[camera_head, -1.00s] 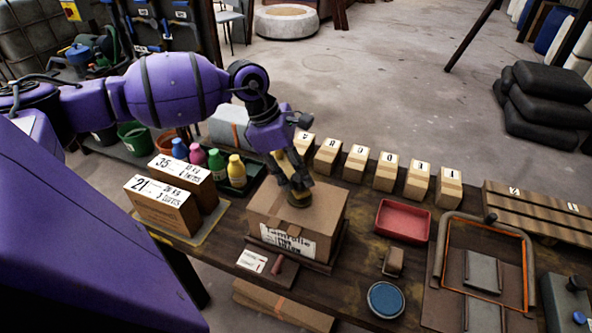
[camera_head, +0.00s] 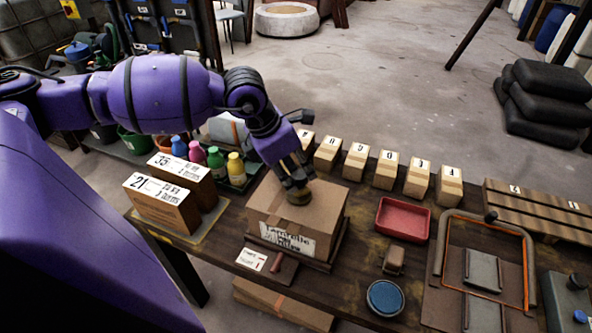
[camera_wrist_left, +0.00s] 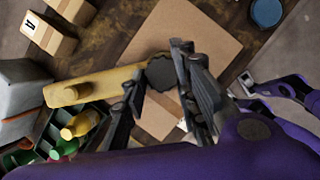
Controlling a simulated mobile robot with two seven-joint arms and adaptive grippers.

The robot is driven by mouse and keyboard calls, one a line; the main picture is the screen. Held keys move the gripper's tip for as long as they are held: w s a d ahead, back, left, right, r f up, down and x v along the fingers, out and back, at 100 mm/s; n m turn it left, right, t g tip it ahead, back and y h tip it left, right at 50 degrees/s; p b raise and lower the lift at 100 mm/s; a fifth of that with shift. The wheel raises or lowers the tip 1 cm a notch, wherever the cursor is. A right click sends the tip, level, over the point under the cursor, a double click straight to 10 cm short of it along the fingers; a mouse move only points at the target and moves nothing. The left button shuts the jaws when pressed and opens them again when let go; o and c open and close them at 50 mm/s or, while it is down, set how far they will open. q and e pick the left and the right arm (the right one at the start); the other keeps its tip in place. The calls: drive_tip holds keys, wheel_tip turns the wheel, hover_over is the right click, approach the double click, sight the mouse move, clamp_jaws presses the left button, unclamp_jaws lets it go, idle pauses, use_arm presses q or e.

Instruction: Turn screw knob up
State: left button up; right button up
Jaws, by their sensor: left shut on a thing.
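A dark round knob (camera_wrist_left: 162,73) shows in the left wrist view at one end of a yellow bar (camera_wrist_left: 90,88). In the head view, its brassy round form (camera_head: 299,196) is on or just above the top of a labelled cardboard box (camera_head: 325,205); I cannot tell if it touches. My left gripper (camera_head: 293,178) reaches down over the box from the left. In the left wrist view, its dark fingers (camera_wrist_left: 160,85) are on either side of the knob and shut on it. The fingers hide part of the knob.
Several small lettered boxes (camera_head: 355,161) line the back of the table. Bottles (camera_head: 215,160) and two labelled cartons (camera_head: 165,203) stand left of the box. A red tray (camera_head: 402,219) and a blue round lid (camera_head: 385,298) lie to the right.

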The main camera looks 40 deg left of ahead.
use_arm(q)
drive_tip(key=n+y+b, duration=0.1)
drive_tip(key=n, duration=0.2)
drive_tip(key=shift+w+n+t+b, duration=0.1)
drive_tip(key=shift+n+t+b, duration=0.25)
drive_tip(key=shift+n+t, duration=0.05)
drive_tip(key=n+y+b, duration=0.1)
drive_tip(key=n+b, duration=0.2)
drive_tip(key=shift+d+f+n+y, duration=0.1)
drive_tip(key=shift+n+y, duration=0.2)
drive_tip(key=shift+y, duration=0.1)
drive_tip(key=shift+n+b, duration=0.35)
drive_tip(key=shift+n, duration=0.05)
drive_tip(key=shift+d+n+y+b, duration=0.1)
drive_tip(key=shift+n+y+b, duration=0.5)
drive_tip(key=shift+n+b, duration=0.55)
drive_tip(key=shift+r+n+g, duration=0.2)
drive_tip(key=shift+n+g, duration=0.1)
drive_tip(key=shift+n, duration=0.05)
use_arm(e)
wheel_tip(320, 180, down, 8)
drive_tip(key=s, duration=0.1)
drive_tip(key=shift+a+g, duration=0.25)
drive_tip(key=shift+g, duration=0.05)
drive_tip(key=shift+r, duration=0.1)
use_arm(q)
drive_tip(key=shift+s, duration=0.2)
use_arm(e)
drive_tip(key=shift+s, duration=0.3)
